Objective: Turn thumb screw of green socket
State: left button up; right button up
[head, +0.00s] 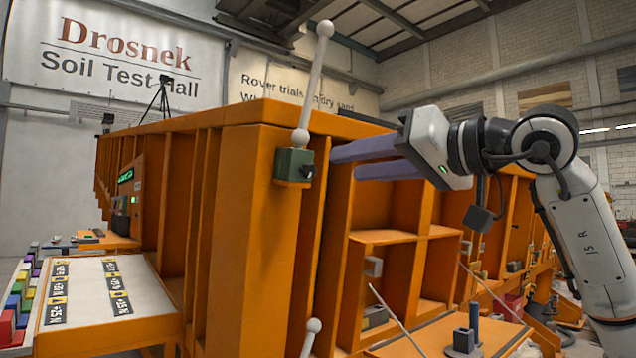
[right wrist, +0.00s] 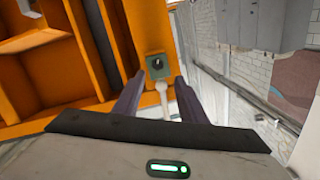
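The green socket (head: 293,165) is fixed on the orange sandbed's corner, and a pale rod (head: 311,85) with ball ends stands up from it, slightly tilted. Its dark thumb screw (head: 308,171) faces right, toward my right gripper (head: 345,163). That gripper is open and empty, its two long purple-grey fingers pointing at the socket, with a gap between fingertips and screw. In the right wrist view the green socket (right wrist: 155,68) and dark thumb screw (right wrist: 157,63) show between and beyond the fingertips. My left gripper is not in view.
The orange sandbed frame (head: 235,230) has open shelves on its right side. Another ball-ended pale rod (head: 311,335) stands lower, near the front. A white sloped panel (head: 110,290) with labels is at left, beside coloured blocks (head: 18,300). Air around the socket is clear.

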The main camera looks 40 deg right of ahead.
aim_at(313, 168)
jog(key=w, duration=0.6)
jog(key=w+a, duration=0.1)
jog(key=w, duration=0.2)
jog(key=shift+w+r, duration=0.15)
jog(key=shift+w, duration=0.25)
jog(key=c, duration=1)
jog(key=shift+o, duration=0.2)
